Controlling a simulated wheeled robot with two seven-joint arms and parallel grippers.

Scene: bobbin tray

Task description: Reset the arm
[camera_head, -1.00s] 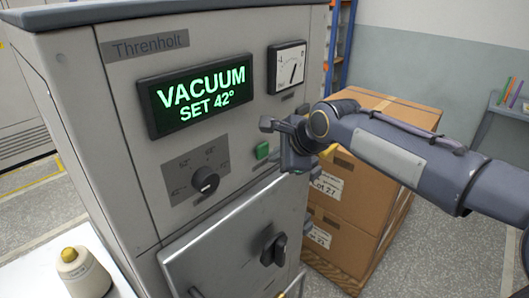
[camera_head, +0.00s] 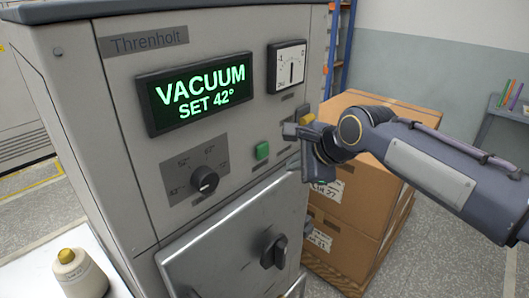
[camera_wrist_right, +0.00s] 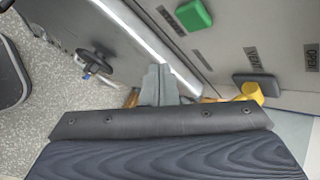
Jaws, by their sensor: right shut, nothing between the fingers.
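My right gripper (camera_head: 290,131) is shut and empty, in front of the right part of the grey Threnholt cabinet (camera_head: 120,130). In the right wrist view its closed fingers (camera_wrist_right: 158,85) point at the cabinet, and a green button (camera_wrist_right: 193,15) shows above. A yellow-ended dark lever (camera_wrist_right: 251,91) lies right of the fingers, apart from them, near the labels VENT and OPEN. Its yellow end (camera_head: 307,119) shows just above the gripper in the head view. My left gripper is not in view.
The cabinet has a lit display (camera_head: 197,95), a dial gauge (camera_head: 289,67), a knob (camera_head: 204,179) and a door with a dark handle (camera_head: 274,252). Brown cartons (camera_head: 345,215) stand behind my right arm. A cream bobbin (camera_head: 80,277) stands on a white surface at lower left.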

